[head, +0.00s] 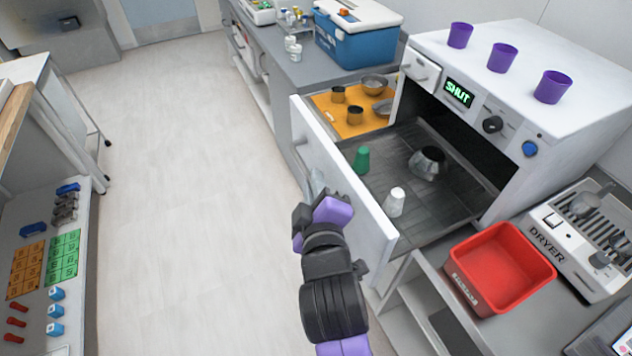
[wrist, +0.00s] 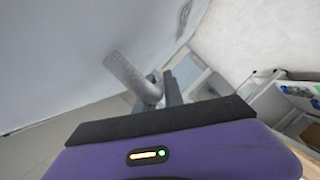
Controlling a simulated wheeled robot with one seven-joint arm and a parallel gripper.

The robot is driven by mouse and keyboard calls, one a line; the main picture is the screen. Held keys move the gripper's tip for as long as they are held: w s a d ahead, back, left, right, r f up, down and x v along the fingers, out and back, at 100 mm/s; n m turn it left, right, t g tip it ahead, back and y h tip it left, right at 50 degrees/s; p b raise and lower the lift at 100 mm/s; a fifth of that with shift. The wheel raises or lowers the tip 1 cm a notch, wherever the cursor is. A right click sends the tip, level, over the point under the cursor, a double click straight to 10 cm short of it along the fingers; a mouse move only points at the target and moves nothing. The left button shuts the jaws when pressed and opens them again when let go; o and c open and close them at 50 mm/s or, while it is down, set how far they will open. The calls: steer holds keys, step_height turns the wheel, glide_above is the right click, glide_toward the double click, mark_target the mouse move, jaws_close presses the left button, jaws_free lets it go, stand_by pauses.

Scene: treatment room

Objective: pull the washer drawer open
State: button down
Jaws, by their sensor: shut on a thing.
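The washer (head: 590,110) is a white box at the right with a small lit display (head: 459,92) that reads SHUT. Its large drawer (head: 345,185) stands out from the body, white front toward the aisle. A green cup (head: 362,160), a white cup (head: 394,202) and a metal vessel (head: 428,163) are inside it. My gripper (head: 314,205) is at the outer side of the drawer front, shut on the grey handle (head: 317,181). In the wrist view the curved handle (wrist: 134,78) shows just beyond my gripper (wrist: 160,98). The exact grip is partly hidden.
Several purple cups (head: 502,57) stand on the washer. A red bin (head: 499,265) and a dryer (head: 585,235) are at the right. An orange mat (head: 352,128) with metal vessels and a blue cooler (head: 357,35) lie behind the drawer. The floor (head: 185,180) to the left is clear.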

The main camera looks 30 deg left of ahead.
steer(key=shift+f, duration=0.1)
steer(key=c, duration=1.5)
jaws_free()
steer(key=shift+o, duration=0.2)
steer(key=b+v, duration=0.1)
steer(key=v, duration=0.7)
steer(key=shift+w, duration=0.1)
